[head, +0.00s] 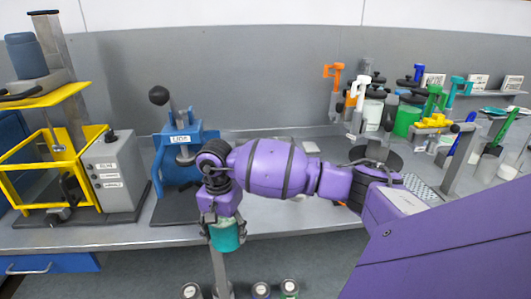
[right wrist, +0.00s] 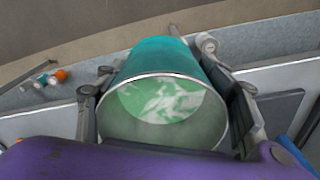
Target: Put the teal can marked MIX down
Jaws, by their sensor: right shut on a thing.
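The teal can (head: 225,235) is in my right gripper (head: 222,218), which points down in front of the bench's front edge. In the right wrist view the can (right wrist: 165,60) is open at the top, with green and white contents inside. The two fingers of my right gripper (right wrist: 172,105) press on its sides. The MIX mark does not show in either view. My left gripper is not in view.
A blue press marked LIDS (head: 180,140) stands on the bench behind my right arm. A yellow-framed machine (head: 50,140) with a grey control box (head: 115,175) is at the left. Stands and jars crowd the right. Several small cans (head: 261,290) are low in front.

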